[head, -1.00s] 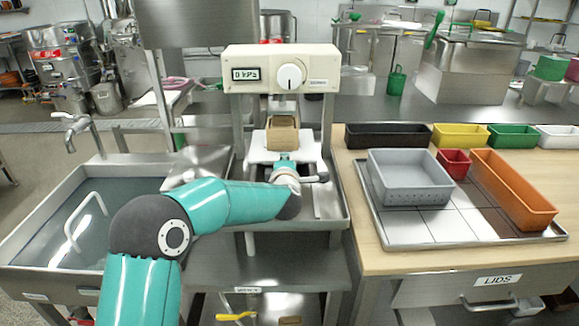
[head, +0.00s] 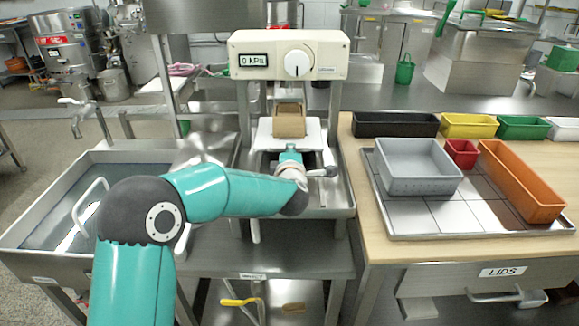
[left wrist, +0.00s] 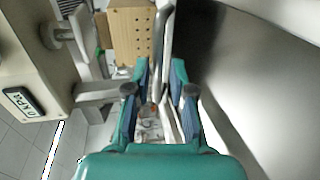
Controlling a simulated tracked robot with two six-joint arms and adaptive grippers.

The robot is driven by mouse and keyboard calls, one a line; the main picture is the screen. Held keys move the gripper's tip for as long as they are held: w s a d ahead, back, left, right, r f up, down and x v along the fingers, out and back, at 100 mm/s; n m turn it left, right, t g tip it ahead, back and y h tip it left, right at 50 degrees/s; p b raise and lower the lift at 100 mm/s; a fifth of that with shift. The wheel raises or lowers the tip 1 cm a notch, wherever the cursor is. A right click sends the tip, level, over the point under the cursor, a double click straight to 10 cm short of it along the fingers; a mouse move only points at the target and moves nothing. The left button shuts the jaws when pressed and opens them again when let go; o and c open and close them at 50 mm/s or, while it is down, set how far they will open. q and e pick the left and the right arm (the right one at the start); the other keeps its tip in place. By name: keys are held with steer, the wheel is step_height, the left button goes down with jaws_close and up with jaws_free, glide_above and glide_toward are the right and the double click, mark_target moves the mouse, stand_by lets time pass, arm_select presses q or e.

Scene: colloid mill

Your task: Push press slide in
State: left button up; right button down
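The press has a cream control head (head: 288,57) with a "0 kPa" display and a round knob. Below it, the white press slide (head: 312,133) carries a brown wooden mould box (head: 290,121). My left gripper (head: 290,152) is at the slide's near edge, and the arm and wrist hide part of the contact. In the left wrist view, my left gripper (left wrist: 160,70) has its two fingers apart, with the slide's pale edge (left wrist: 163,40) between them and visible gaps. The perforated mould box (left wrist: 132,38) is just beyond the fingertips. My right gripper is not in view.
A sink (head: 60,200) is to the left. The press uprights flank the slide.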

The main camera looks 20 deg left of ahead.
arm_select(q)
steer(key=v, duration=0.9)
steer(key=shift+f, duration=0.1)
